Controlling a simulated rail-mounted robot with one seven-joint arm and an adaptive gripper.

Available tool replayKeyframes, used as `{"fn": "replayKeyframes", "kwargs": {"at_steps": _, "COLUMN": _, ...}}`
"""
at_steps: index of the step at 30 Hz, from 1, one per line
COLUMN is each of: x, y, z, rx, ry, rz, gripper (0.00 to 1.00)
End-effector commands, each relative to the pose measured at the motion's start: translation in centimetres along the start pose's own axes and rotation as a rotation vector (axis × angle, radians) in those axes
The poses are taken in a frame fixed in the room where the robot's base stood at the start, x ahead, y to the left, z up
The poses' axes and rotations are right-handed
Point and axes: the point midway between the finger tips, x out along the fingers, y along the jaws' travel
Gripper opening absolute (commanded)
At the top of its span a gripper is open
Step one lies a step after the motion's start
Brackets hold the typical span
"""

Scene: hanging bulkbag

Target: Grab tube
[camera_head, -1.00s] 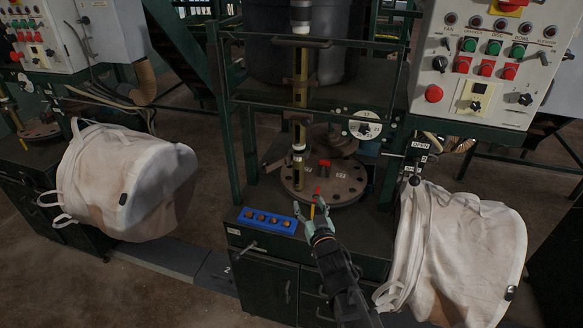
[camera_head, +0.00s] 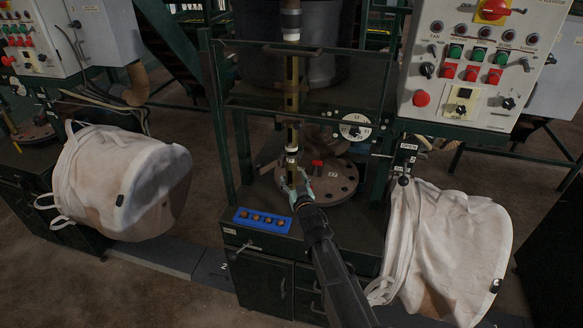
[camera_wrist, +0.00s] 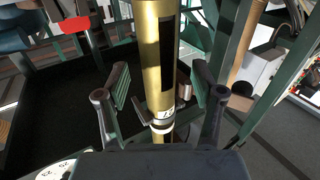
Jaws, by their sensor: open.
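A brass-yellow tube (camera_head: 292,100) stands upright at the middle station, with pale bands near its lower end. In the wrist view the tube (camera_wrist: 159,60) runs down the middle of the picture, with a dark slot in its side and a white band low down. My gripper (camera_head: 296,186) is at the tube's lower end. In the wrist view my gripper (camera_wrist: 160,90) is open, one finger on either side of the tube, with visible gaps. Neither finger appears to touch it. The tube's bottom is hidden by my gripper.
A round flanged plate (camera_head: 335,185) with a red part lies right of my gripper. A blue tray (camera_head: 262,220) with several round pieces is at the front left. White bags (camera_head: 120,180) hang at both sides. A green frame (camera_head: 243,150) stands close to the tube.

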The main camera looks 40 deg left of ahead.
Motion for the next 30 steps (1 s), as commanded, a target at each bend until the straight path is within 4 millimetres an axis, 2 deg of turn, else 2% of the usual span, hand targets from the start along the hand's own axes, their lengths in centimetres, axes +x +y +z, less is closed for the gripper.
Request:
{"fn": "replayKeyframes", "kwargs": {"at_steps": 1, "x": 1.2, "y": 0.1, "z": -0.3, "rx": 0.000, "ry": -0.001, "rz": 0.000, "gripper": 0.68}}
{"fn": "replayKeyframes", "kwargs": {"at_steps": 6, "x": 3.1, "y": 0.2, "z": -0.1, "rx": -0.001, "ry": -0.001, "rz": 0.000, "gripper": 0.68}}
{"fn": "replayKeyframes", "kwargs": {"at_steps": 14, "x": 3.2, "y": 0.2, "z": 0.1, "rx": -0.001, "ry": -0.001, "rz": 0.000, "gripper": 0.68}}
{"fn": "replayKeyframes", "kwargs": {"at_steps": 20, "x": 3.2, "y": 0.1, "z": 0.0, "rx": -0.001, "ry": -0.001, "rz": 0.000, "gripper": 0.00}}
{"fn": "replayKeyframes", "kwargs": {"at_steps": 30, "x": 3.2, "y": 0.1, "z": 0.0, "rx": 0.000, "ry": 0.001, "rz": 0.000, "gripper": 0.00}}
